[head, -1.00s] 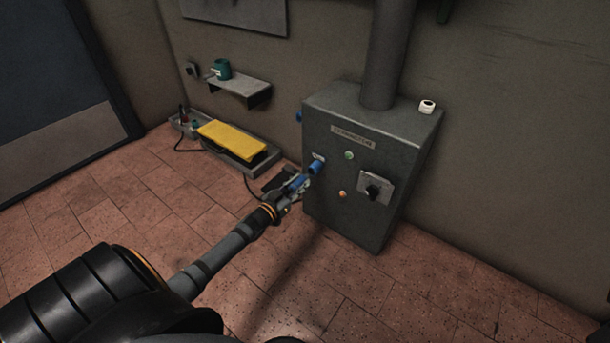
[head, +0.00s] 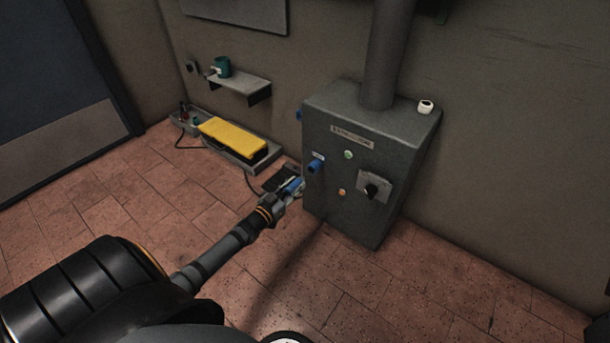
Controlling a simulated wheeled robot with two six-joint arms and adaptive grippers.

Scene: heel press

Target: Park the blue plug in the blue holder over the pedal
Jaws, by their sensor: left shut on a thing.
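My left gripper (head: 288,190) is shut on the blue plug (head: 293,185), in front of the grey cabinet's lower left edge. The fingers partly hide the plug. A blue socket (head: 315,166) sticks out of the cabinet front, just up and right of the plug, with a small gap between them. Another blue fitting (head: 299,115) shows at the cabinet's left side; I cannot tell whether it is the holder. A yellow pedal (head: 232,137) lies in a grey floor tray at the back wall. My right gripper is out of view.
The grey cabinet (head: 340,200) carries a green button (head: 348,154), an orange button (head: 342,192) and a dark rotary switch (head: 372,190). A wall shelf (head: 240,84) with a teal mug (head: 222,67) hangs above the pedal. The tiled floor at left is clear.

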